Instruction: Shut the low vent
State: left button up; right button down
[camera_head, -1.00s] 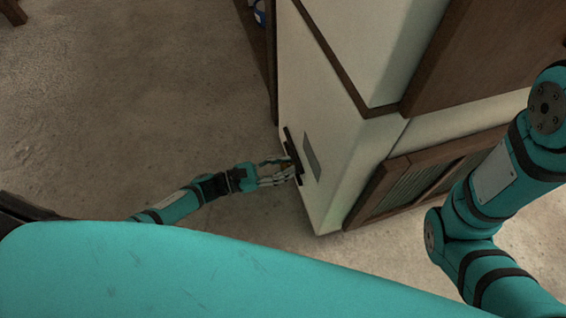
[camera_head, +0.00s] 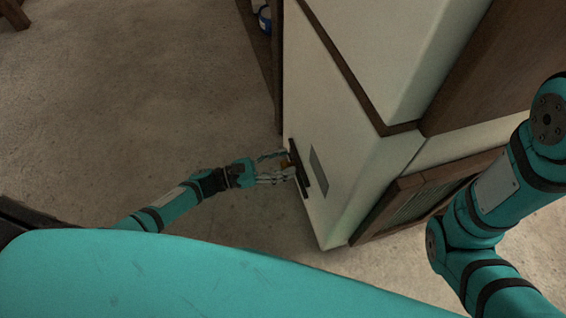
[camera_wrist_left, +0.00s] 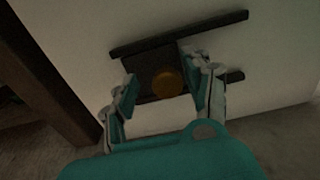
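The low vent shows as a dark square plate (camera_wrist_left: 146,60) with a round orange-brown knob (camera_wrist_left: 168,83), set between dark rails low on a white wall. In the head view its dark rail (camera_head: 300,170) lies near the wall's bottom edge. My left gripper (camera_head: 282,167) is at the vent with its fingers spread. In the left wrist view the fingers (camera_wrist_left: 160,76) stand on either side of the plate and knob, with gaps to the knob. Whether a finger touches the plate is unclear. My right arm (camera_head: 480,220) is at the right; its gripper is out of view.
A flat grey plate (camera_head: 318,171) is on the white wall (camera_head: 345,150) beside the vent. A brown-framed louvred panel (camera_head: 425,200) is on the adjoining face. A dark brown post (camera_wrist_left: 50,70) stands left of the vent in the wrist view. Open floor (camera_head: 140,110) lies to the left.

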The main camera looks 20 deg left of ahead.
pick_arm(q)
jog(key=v, duration=1.2)
dwell(0.4)
